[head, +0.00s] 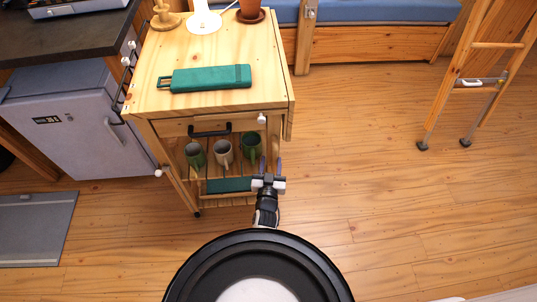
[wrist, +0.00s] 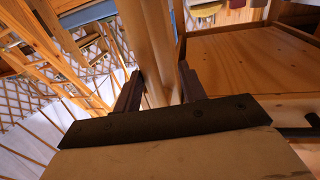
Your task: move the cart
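The cart (head: 205,55) is a light wooden trolley with a flat top, a drawer with a black handle (head: 210,131) and lower shelves. It stands at the upper left of centre in the head view. My gripper (head: 271,166) is at its front right corner, below the drawer. Its two dark fingers are apart, one on each side of an upright wooden post, which looks like the cart's front right leg. In the wrist view the post (wrist: 158,40) stands between the fingers (wrist: 160,85). I cannot see clear contact on both sides.
A teal case (head: 205,79), a white lamp base (head: 203,22) and a terracotta pot (head: 250,10) stand on the cart. Mugs (head: 223,153) hang below. A grey fridge (head: 70,130) is close on the left. Floor is clear toward the ladder (head: 470,80) at right.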

